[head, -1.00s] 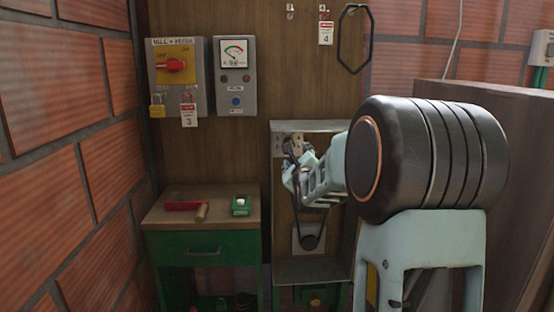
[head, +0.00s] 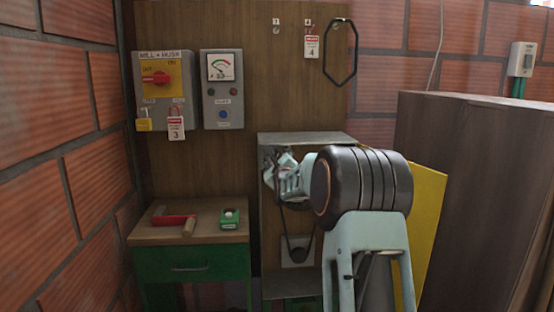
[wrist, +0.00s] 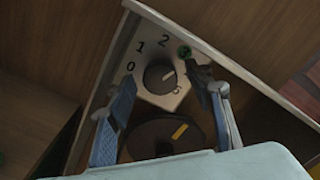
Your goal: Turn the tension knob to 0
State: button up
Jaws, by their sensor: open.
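The tension knob (wrist: 157,80) shows in the wrist view as a dark round dial on a pale plate. The plate (wrist: 138,84) carries the numbers 0, 1, 2 and what looks like a 5. The knob's light pointer line aims to the upper right, away from the 0. My gripper (wrist: 160,92) is open, with one finger left of the knob and one right of it. I cannot tell whether either finger touches it. In the head view my gripper (head: 276,176) is inside the open cabinet (head: 300,138), and the knob is hidden there.
Below the knob is a dark disc (wrist: 150,138) with a yellow mark. The cabinet's walls are close around my gripper. A green-drawered bench (head: 160,233) stands left, and a wooden box (head: 470,160) right.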

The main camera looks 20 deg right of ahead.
jog(key=shift+w, duration=0.3)
jog(key=shift+c, duration=0.3)
jog(key=c, duration=1.1)
